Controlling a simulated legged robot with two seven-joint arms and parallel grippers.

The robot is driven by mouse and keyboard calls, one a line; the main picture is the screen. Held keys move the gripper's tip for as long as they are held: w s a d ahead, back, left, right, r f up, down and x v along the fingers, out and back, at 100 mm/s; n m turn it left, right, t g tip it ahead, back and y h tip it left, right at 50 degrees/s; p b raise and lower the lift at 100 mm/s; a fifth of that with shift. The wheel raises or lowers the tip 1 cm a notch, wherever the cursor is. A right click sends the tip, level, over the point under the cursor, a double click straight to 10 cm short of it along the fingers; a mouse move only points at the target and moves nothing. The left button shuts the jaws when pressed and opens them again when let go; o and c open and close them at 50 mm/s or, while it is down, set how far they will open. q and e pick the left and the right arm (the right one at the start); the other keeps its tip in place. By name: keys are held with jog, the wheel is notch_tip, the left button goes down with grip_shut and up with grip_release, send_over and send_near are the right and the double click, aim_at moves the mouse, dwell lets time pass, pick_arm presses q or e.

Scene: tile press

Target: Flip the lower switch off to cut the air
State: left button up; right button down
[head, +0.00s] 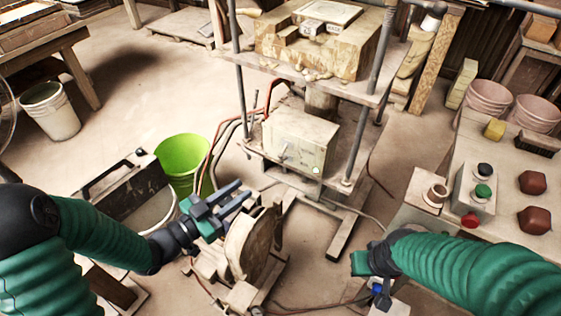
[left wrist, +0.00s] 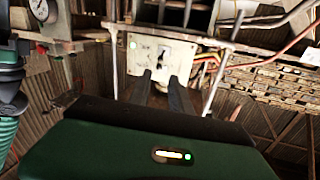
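The pale, worn control box (head: 300,140) sits on the press's lower shelf. A small switch lever (head: 284,152) stands out from its front, and a green light (head: 316,169) glows at its lower right corner. In the left wrist view the box (left wrist: 150,50) is ahead, with a dark switch (left wrist: 165,54) on its face. I cannot tell a second switch apart. My left gripper (head: 242,197) is in front of and below the box, apart from it; its two fingers are spread and empty. My right gripper (head: 362,275) is low at right, its fingers mostly hidden.
The press's metal posts (head: 358,140) flank the box. Red and dark hoses (head: 213,150) hang at its left. A green bucket (head: 183,160) and a rounded stone-like wheel (head: 250,245) are near my left gripper. A bench with buttons (head: 484,190) stands at right.

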aim_at(280, 161)
pick_arm(q)
jog(key=b+x, duration=0.1)
jog(key=x, duration=0.6)
jog(key=b+x, duration=0.1)
jog(key=x, duration=0.6)
jog(key=shift+w+d+f, duration=0.15)
jog(key=shift+w+f, duration=0.05)
jog(key=shift+w, duration=0.15)
jog(key=shift+w+d+r, duration=0.1)
jog(key=shift+w+d, duration=0.05)
jog(key=shift+d, duration=0.05)
jog(key=shift+a, duration=0.1)
grip_shut()
